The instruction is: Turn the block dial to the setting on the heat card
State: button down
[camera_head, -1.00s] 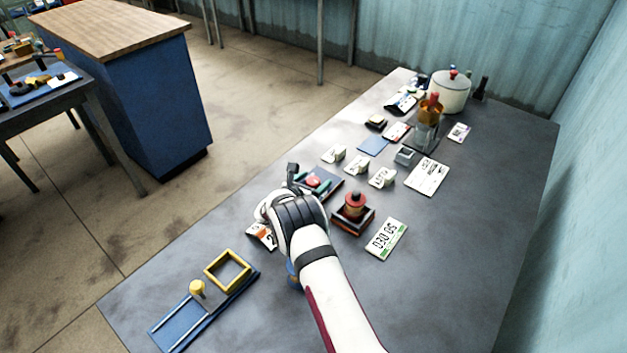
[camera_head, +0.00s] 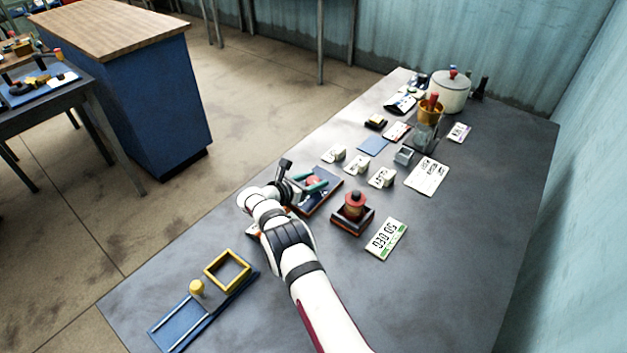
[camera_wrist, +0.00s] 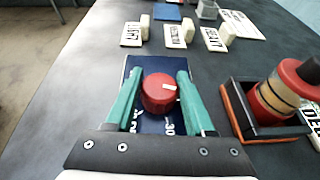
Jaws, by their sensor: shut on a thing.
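The block dial is a round red knob (camera_wrist: 158,95) with a white mark on the right of its top. It sits on a dark blue plate (camera_wrist: 152,66) with white numbers, partly hidden by my gripper; a "30" shows at lower right. My gripper (camera_wrist: 157,80) has its teal fingers on either side of the knob and is shut on it. In the head view the gripper (camera_head: 317,182) is low over the plate. A white card (camera_head: 386,239) with large black figures and a green stripe lies to the right. I cannot tell whether it is the heat card.
A red-topped stack in a dark tray (camera_wrist: 240,108) stands close right of my gripper. Several small labelled cards with pale blocks (camera_head: 357,166) lie beyond the plate. A yellow frame (camera_head: 228,270) on a blue base is near the front. The table's right side is mostly clear.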

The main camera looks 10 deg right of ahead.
jog(key=shift+c, duration=1.3)
grip_release()
jog(key=v, duration=1.6)
jog(key=shift+w, duration=0.1)
jog(key=shift+d+r, duration=0.1)
